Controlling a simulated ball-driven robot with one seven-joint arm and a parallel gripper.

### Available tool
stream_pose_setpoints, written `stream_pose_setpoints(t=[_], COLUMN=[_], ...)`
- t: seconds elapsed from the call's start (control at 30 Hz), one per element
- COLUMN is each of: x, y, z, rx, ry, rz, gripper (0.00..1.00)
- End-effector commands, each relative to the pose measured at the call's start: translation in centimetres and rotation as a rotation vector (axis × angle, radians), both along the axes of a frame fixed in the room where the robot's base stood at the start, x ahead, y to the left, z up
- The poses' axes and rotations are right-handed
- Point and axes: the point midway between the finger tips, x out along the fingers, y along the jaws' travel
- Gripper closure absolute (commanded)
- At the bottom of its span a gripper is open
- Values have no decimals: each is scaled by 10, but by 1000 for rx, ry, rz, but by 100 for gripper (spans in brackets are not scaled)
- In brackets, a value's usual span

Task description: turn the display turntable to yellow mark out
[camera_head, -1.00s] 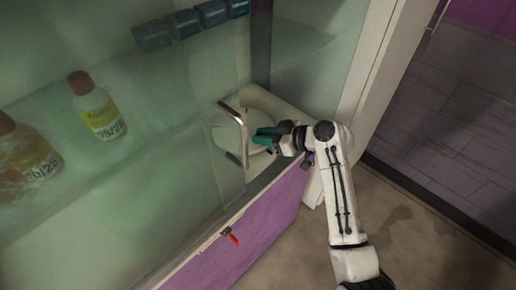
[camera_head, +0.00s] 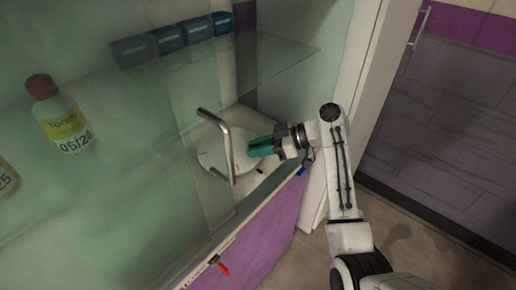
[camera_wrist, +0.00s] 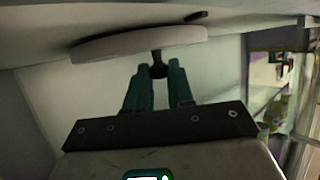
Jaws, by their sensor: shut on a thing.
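The display turntable (camera_head: 215,158) is a round white disc on the floor of the cabinet, partly behind the metal handle in the head view. It also shows edge-on in the wrist view (camera_wrist: 110,44). My gripper (camera_head: 252,147) reaches in over its right side with teal fingers. In the wrist view the fingertips (camera_wrist: 158,73) are close together on a dark knob (camera_wrist: 157,57) at the turntable's rim. I cannot make out a yellow mark in either view.
A metal bar handle (camera_head: 230,150) stands beside the disc. A glass shelf (camera_head: 285,58) holds several dark blue containers (camera_head: 168,40). A bottle (camera_head: 62,120) stands at the left. A purple cabinet front (camera_head: 255,245) with a red tag (camera_head: 222,269) lies below my arm.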

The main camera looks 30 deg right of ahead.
Motion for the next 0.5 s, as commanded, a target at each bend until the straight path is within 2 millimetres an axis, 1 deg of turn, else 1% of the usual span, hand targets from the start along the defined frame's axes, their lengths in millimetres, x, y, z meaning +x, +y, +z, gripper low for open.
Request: stream_pose_setpoints(t=[0.1,0.13,0.3,0.37,0.5], x=[1,1,0,0,0], y=[-1,-1,-1,0,0], z=[0,0,0,0,0], rx=[-1,-1,-1,0,0], ry=[1,1,1,0,0], rz=[-7,-7,-4,-4,-2], gripper=[100,76,60,54,54])
